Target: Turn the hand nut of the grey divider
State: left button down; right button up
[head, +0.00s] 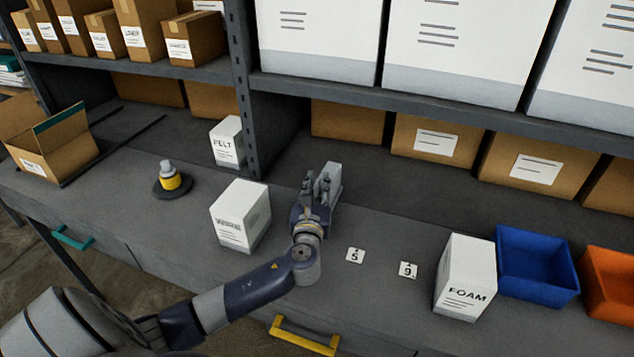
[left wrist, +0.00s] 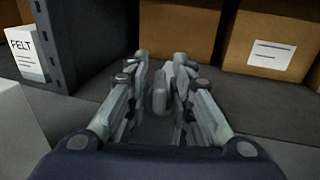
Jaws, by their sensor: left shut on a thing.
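A grey upright piece, seemingly the grey divider (head: 333,172), stands on the bench in front of the shelf post's right-hand bay, mostly hidden by my gripper. My left gripper (head: 318,188) reaches over the bench from the front and is shut on it. In the left wrist view, my left gripper (left wrist: 160,98) has a finger on each side of a small grey part (left wrist: 160,92). I cannot tell the hand nut apart from the rest of the divider. My right gripper is not in view.
A white box (head: 240,215) stands left of my gripper, the FELT box (head: 227,142) behind it. A yellow-banded piece (head: 169,182) sits on a dark disc. Tags 5 (head: 355,256) and 9 (head: 408,270), the FOAM box (head: 466,277) and a blue bin (head: 536,266) lie right.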

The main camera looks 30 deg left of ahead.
pick_arm(q)
jog(key=n+g+y, duration=0.1)
jog(key=n+y, duration=0.1)
jog(key=shift+d+g+y, duration=0.15)
jog(key=shift+g+y, duration=0.15)
jog(key=n+g+y, duration=0.2)
jog(key=y, duration=0.1)
jog(key=shift+n+g, duration=0.4)
jog(key=n+g+y, duration=0.1)
jog(key=g, duration=0.1)
jog(key=shift+f+n+g+y, duration=0.1)
jog(key=shift+n+g+y, duration=0.2)
jog(key=shift+n+y, duration=0.1)
jog(key=n+g+y+b, duration=0.1)
jog(key=g, duration=0.1)
jog(key=shift+w+f+n+g+b, duration=0.1)
jog(key=shift+n+g+b, duration=0.2)
jog(key=shift+n, duration=0.1)
jog(key=n+g+b, duration=0.2)
jog(key=g+b, duration=0.1)
jog(key=g, duration=0.1)
jog(key=n+g+y+b, duration=0.1)
jog(key=n+g+b, duration=0.2)
jog(key=g+b, duration=0.1)
jog(key=n+g+b, duration=0.2)
jog(key=b, duration=0.1)
jog(key=shift+g+b, duration=0.3)
jog(key=shift+g, duration=0.1)
